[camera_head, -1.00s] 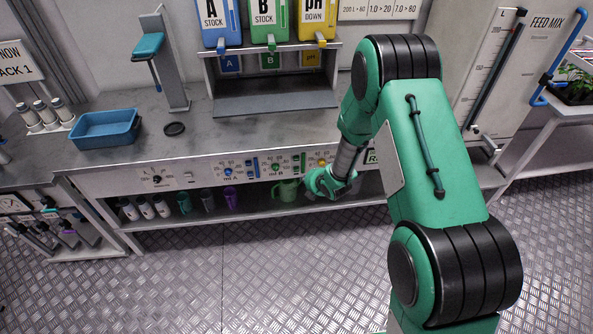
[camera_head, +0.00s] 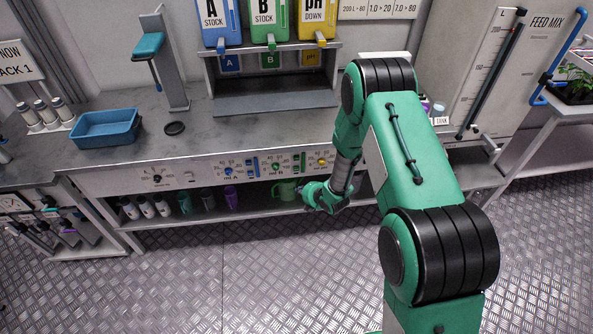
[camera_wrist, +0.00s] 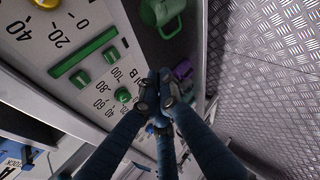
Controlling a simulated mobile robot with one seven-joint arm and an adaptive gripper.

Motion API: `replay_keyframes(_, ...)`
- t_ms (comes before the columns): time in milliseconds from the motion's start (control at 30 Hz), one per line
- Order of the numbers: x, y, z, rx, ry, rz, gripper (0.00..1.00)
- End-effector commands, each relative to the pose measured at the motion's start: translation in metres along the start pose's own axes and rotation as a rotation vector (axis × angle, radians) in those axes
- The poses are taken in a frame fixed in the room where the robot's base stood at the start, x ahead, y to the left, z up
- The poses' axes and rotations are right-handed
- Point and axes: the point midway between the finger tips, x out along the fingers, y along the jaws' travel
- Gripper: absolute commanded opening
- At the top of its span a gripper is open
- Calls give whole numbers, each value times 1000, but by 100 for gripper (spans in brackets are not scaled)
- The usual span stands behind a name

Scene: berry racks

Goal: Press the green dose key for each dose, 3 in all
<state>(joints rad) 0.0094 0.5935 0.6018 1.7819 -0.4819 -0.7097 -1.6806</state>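The front panel (camera_head: 215,170) under the bench carries blue, green and yellow controls. In the wrist view I see a green dial (camera_wrist: 122,95) beside the "ml B" scale, and two small green pieces, one (camera_wrist: 110,55) and another (camera_wrist: 80,78), beside a green-edged slot (camera_wrist: 86,52). I cannot tell which piece is the dose key. The green dial also shows in the head view (camera_head: 276,167). My gripper (camera_head: 318,200) hangs in front of and below the panel. In the wrist view its fingertips (camera_wrist: 158,92) meet, with nothing visible between them, apart from the green controls.
A green jug (camera_head: 284,191) and a purple cup (camera_head: 230,194) stand on the shelf below the panel, close to my gripper. A blue tray (camera_head: 107,130) sits on the bench. Stock bottles (camera_head: 270,22) stand above the dosing bay. The floor in front is clear.

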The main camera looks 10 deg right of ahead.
Motion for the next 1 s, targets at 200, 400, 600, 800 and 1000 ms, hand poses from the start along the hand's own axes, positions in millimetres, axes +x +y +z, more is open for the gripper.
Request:
replay_keyframes(200, 7, 6, 6, 0, 0, 1, 0)
replay_keyframes(400, 20, 15, 14, 0, 0, 0, 0)
replay_keyframes(600, 35, 26, 26, 0, -1, 0, 0)
replay_keyframes(800, 50, 36, 36, -1, 0, 2, 0)
replay_keyframes(1000, 58, 42, 42, 0, 0, 1, 0)
